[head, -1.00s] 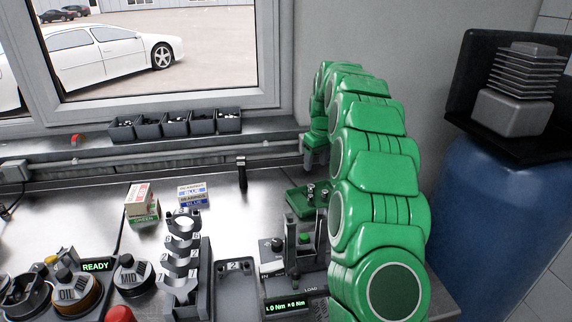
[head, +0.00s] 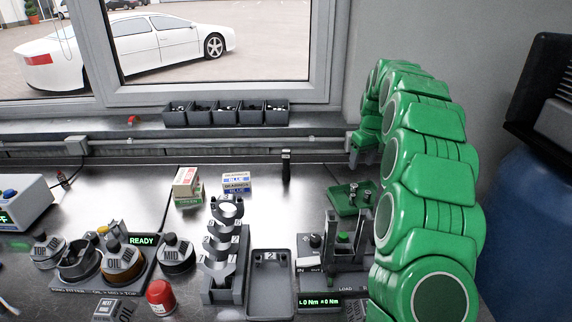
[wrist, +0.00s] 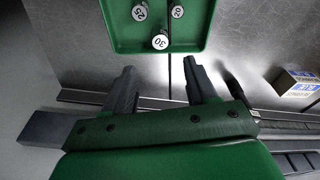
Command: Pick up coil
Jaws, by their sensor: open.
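No part is clearly marked as the coil. A slim black upright piece with a pale band (head: 286,165) stands alone on the bench near the back; I cannot tell whether it is the coil. A dark slim shape in the wrist view (wrist: 234,88), right of my fingers, may be the same piece. My gripper (wrist: 160,66) is open, with nothing visible between its fingers. In the head view its end hangs near the back wall, behind the green tray (head: 342,207) and right of the black piece. The arm partly hides that area.
The green tray (wrist: 118,47) holds small cylinders marked 25, 20 and 30. Bearing boxes (head: 237,183) stand left of the black piece. A load tester (head: 322,302), grey tray (head: 250,292) and bearing-shell stand (head: 222,290) crowd the front. Bins (head: 227,117) line the sill.

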